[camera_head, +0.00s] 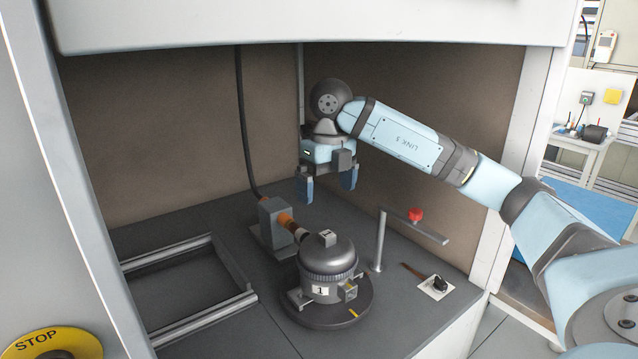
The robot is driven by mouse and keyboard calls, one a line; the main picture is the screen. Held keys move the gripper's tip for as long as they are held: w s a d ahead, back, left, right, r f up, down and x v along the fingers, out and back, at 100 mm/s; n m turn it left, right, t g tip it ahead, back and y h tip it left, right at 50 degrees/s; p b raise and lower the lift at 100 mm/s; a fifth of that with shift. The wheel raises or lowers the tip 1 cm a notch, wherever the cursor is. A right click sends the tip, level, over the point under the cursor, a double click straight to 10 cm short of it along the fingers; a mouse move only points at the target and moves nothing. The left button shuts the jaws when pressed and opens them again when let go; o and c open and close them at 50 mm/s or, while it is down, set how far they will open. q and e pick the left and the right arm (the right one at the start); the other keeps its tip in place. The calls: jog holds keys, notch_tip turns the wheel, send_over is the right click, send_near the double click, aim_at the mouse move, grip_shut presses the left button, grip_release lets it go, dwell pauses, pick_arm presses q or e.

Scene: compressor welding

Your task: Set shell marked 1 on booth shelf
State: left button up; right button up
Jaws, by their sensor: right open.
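The dark grey shell marked 1 (328,262) stands upright on a round dark base plate (338,312) on the booth shelf (205,205). A white label with a 1 is on its front, and another mark is on its top. My right gripper (328,189) is inside the booth, above and behind the shell. It points down with its two blue fingers apart and nothing between them. The fingers are clear of the shell. My left gripper is not in the view.
A torch-like tool with an orange section (288,222) sits close behind the shell, its grey block (272,217) cabled upward. A metal frame (202,319) lies at left. A post with a red knob (416,215) and a small black switch (439,284) stand at right. A yellow STOP ring (75,339) is at lower left.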

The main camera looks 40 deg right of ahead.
aim_at(330, 236)
jog(key=f, duration=0.8)
jog(key=d+f, duration=0.1)
jog(key=f, duration=0.3)
jog(key=shift+s, duration=0.1)
jog(key=shift+f, duration=0.5)
